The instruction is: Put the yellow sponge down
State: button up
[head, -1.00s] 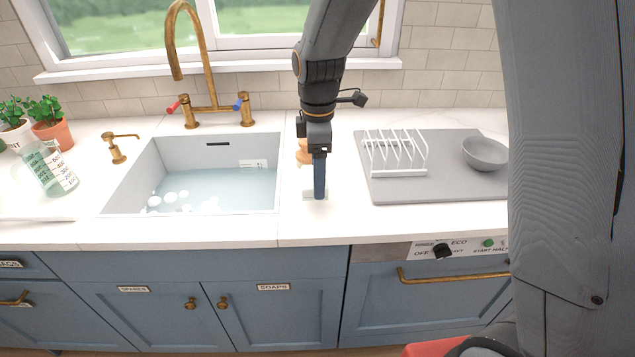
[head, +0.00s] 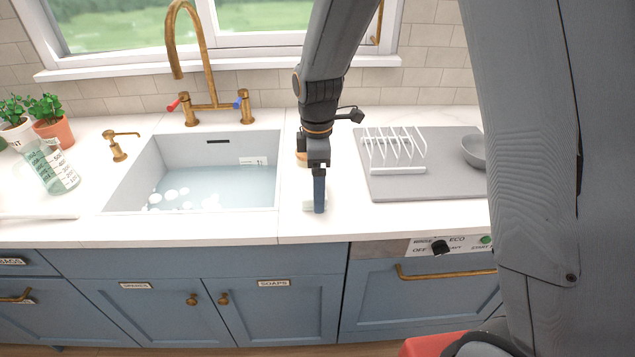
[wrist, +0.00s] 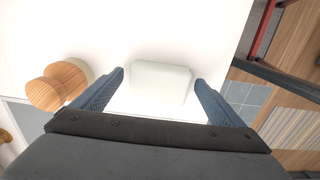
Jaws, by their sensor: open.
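No clearly yellow sponge shows in either view. A pale, off-white rectangular block (wrist: 160,82) lies on the white counter between the fingers in the wrist view. In the head view it is a small pale patch (head: 308,206) beside my fingers, mostly hidden by them. My gripper (head: 319,211) points down over the counter, just right of the sink. In the wrist view its two blue fingers (wrist: 160,78) are open, one on each side of the block, with a gap showing at each side.
A wooden spool-shaped item (wrist: 57,86) stands close by my gripper, left in the wrist view. The sink (head: 128,185) with soapy water is to the left. A grey mat (head: 430,189) to the right holds a white rack (head: 397,170) and a grey bowl (head: 474,151).

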notch_tip(320, 180, up, 12)
jog(key=b, duration=0.3)
jog(key=s+d+f+m, duration=0.4)
jog(key=s+d+m, duration=0.3)
jog(key=m, duration=0.1)
jog(key=s+d+f+m+t, duration=0.1)
jog(key=s+d+f+m, duration=0.4)
jog(key=s+d+m, duration=0.2)
jog(key=s+m, duration=0.1)
jog(key=m, duration=0.1)
jog(key=shift+f+m, duration=0.15)
jog(key=shift+m, duration=0.15)
jog(key=shift+d, duration=0.1)
